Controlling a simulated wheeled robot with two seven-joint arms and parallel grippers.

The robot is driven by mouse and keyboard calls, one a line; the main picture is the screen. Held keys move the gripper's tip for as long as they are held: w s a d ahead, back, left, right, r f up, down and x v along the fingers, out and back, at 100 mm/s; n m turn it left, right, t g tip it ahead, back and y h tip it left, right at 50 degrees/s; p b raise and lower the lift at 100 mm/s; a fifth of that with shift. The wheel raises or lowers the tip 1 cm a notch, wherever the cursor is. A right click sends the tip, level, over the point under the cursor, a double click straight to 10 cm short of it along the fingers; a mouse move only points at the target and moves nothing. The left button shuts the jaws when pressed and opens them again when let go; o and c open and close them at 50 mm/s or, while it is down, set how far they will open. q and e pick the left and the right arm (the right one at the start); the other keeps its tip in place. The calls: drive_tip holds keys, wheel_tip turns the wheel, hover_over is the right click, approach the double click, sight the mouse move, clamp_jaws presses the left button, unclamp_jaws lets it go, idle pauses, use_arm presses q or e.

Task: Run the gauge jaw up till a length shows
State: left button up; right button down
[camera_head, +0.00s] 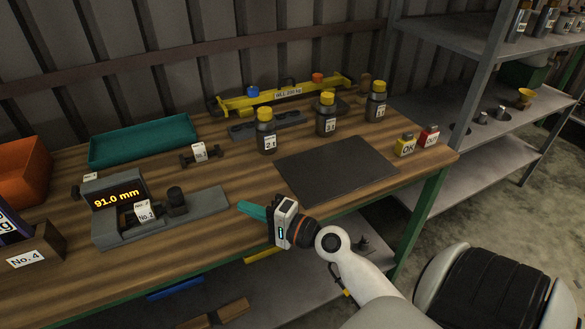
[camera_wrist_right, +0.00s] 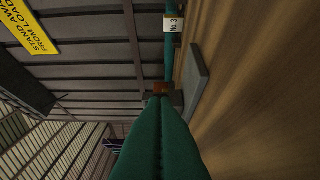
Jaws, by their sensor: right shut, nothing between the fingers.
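The grey gauge (camera_head: 205,207) lies on the left front of the bench, its lit display (camera_head: 117,198) reading 91.0 mm. In the right wrist view the fingers (camera_wrist_right: 160,100) are shut and empty. My left gripper is not in view.
A dark mat (camera_head: 335,165) lies right of centre, with several yellow-capped bottles (camera_head: 266,140) behind. A dumbbell-shaped part tagged No. 3 (camera_head: 200,155) lies behind the gauge, near a teal tray (camera_head: 145,142). A No. 4 block (camera_head: 30,255) is at far left. Bench between gauge and gripper is clear.

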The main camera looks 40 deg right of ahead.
drive_tip(key=b+v, duration=0.3)
drive_tip(key=v, duration=0.7)
idle(0.4)
